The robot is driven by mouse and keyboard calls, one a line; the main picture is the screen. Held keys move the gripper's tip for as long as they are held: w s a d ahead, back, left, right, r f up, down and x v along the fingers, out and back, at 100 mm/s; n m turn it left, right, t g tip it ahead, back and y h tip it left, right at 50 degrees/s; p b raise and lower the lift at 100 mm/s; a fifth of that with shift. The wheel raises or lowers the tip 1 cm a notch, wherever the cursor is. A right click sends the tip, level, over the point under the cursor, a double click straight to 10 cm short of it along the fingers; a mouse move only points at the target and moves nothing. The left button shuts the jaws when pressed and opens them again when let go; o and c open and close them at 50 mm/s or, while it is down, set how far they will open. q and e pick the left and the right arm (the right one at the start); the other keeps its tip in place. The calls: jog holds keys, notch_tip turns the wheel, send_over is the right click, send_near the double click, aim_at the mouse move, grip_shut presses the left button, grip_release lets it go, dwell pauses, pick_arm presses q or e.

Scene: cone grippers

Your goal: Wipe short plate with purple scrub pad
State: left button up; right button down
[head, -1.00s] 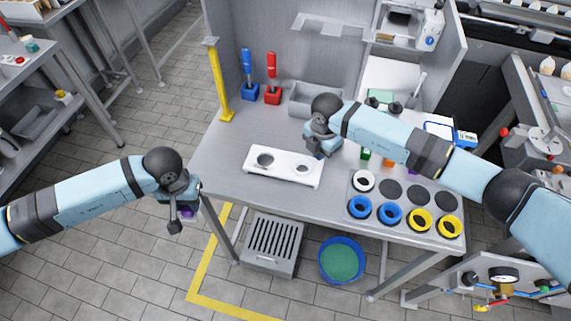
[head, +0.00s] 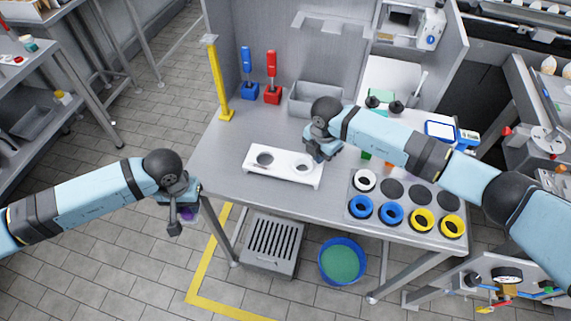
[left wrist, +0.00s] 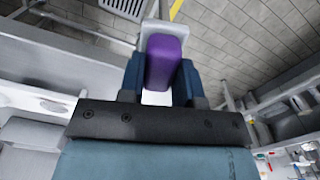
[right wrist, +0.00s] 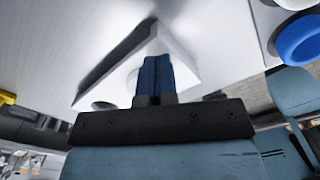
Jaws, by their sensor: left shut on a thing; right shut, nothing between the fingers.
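The purple scrub pad (left wrist: 163,62) is held between the blue fingers of my left gripper (left wrist: 160,85) in the left wrist view. In the head view this gripper (head: 184,213) hangs off the table's left edge, with a bit of the purple pad showing. The white plate (head: 284,173) with two round holes lies on the table, apart from the pad; I take it for the short plate. My right gripper (head: 318,155) is at its right end. In the right wrist view my right gripper's fingers (right wrist: 156,75) are shut and empty, in front of the white plate (right wrist: 185,66); contact is unclear.
A tray with blue, yellow and white rings (head: 374,182) is at the table's right. Blue (head: 249,91) and red (head: 272,93) handled tools, a grey bin (head: 315,99) and a yellow post (head: 225,115) stand behind. A blue tub (head: 342,261) is below. The table's left part is clear.

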pick_arm(q)
jog(key=shift+r, duration=0.1)
pick_arm(e)
jog(key=shift+r, duration=0.1)
